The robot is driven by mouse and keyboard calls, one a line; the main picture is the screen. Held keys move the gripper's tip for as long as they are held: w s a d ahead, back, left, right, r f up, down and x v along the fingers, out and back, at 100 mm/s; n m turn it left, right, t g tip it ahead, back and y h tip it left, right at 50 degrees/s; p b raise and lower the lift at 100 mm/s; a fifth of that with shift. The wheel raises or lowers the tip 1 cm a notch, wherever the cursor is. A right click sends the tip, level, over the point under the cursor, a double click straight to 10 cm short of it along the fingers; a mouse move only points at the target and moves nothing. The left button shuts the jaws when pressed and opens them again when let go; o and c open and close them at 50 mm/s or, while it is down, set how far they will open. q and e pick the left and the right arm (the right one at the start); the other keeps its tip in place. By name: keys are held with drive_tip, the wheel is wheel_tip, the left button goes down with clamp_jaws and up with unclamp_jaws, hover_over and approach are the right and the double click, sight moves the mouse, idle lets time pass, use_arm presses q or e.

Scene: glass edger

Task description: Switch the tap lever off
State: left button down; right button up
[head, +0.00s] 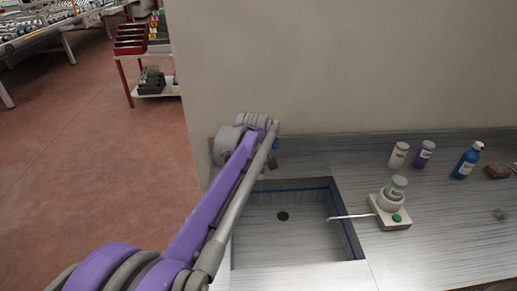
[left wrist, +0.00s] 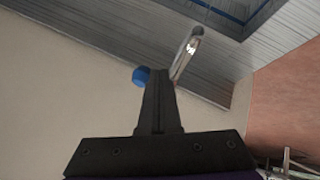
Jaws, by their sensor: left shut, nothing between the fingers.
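A shiny metal tap part (left wrist: 186,54) shows in the left wrist view, just beyond and right of my fingertips. A round blue knob (left wrist: 141,75) is beside the fingertips on the left; I cannot tell whether they touch. In the head view a small blue piece (head: 275,143) shows at the sink's back edge, beside my wrist. My left gripper (left wrist: 160,76) is shut and empty, its narrow fingers together. In the head view my left arm covers most of the tap and the gripper. The lever's position cannot be made out. My right gripper is not in view.
The sink (head: 283,248) is empty, with a dark drain. Bottles (head: 466,161) stand farther right. A wall (head: 350,65) rises behind the counter.

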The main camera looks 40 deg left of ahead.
use_arm(q)
drive_tip(key=w, duration=0.1)
drive_tip(key=w+d, duration=0.1)
drive_tip(key=w+d+p, duration=0.1)
drive_tip(key=w, duration=0.1)
drive_tip(key=shift+d+r, duration=0.1)
drive_tip(key=shift+d, duration=0.15)
drive_tip(key=shift+w+d, duration=0.1)
drive_tip(key=shift+w, duration=0.05)
idle(0.4)
